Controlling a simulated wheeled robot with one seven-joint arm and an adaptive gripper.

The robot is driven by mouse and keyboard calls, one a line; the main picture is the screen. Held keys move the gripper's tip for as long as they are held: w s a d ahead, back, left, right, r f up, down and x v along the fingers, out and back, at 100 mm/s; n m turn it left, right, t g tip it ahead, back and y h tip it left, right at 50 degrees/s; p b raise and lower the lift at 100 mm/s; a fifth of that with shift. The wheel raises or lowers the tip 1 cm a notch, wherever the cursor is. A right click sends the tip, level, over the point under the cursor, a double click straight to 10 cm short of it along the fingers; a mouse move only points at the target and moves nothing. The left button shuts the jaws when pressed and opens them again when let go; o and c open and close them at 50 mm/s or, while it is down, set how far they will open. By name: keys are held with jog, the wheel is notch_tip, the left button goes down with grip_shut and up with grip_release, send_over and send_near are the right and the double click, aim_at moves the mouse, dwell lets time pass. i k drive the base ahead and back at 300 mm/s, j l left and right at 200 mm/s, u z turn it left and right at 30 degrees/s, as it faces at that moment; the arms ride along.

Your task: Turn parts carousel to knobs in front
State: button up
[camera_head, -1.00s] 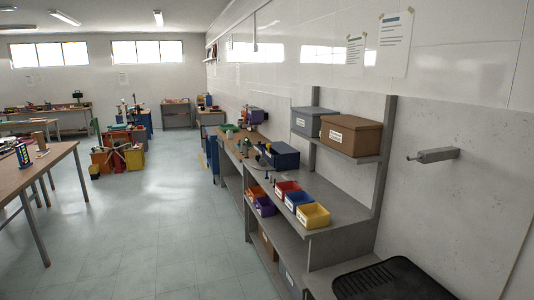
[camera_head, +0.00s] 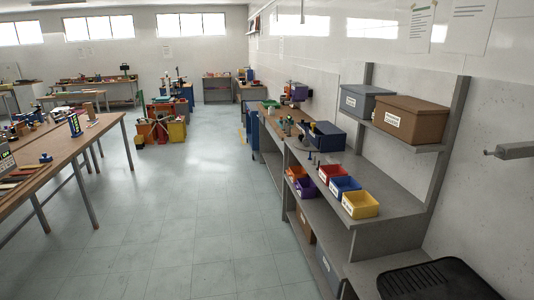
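I cannot make out a parts carousel for certain. Small open bins stand on the grey workbench (camera_head: 390,207) at the right: a yellow bin (camera_head: 361,205), a blue bin (camera_head: 344,187), a red bin (camera_head: 332,172), a purple bin (camera_head: 306,187) and an orange bin (camera_head: 296,173). The bins carry white labels too small to read, so I cannot tell which holds knobs. My gripper is not in view.
A brown box (camera_head: 410,119) and a grey box (camera_head: 365,101) sit on the shelf above the bench. A dark blue box (camera_head: 326,135) stands farther back. A wooden table (camera_head: 75,148) is at the left. The tiled floor (camera_head: 190,215) between is clear.

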aim_at(315, 142)
jog(key=i+u, duration=0.35)
jog(key=i, duration=1.7)
jog(key=i+z, duration=0.1)
jog(key=i, duration=0.4)
jog(key=i+j+z, duration=0.1)
jog(key=i, duration=0.45)
jog(key=i+j+z, duration=0.15)
jog(key=i, duration=0.35)
jog(key=i+j+z, duration=0.1)
jog(key=i, duration=0.45)
jog(key=i+j+z, duration=0.35)
jog(key=i, duration=0.25)
jog(key=j, duration=0.05)
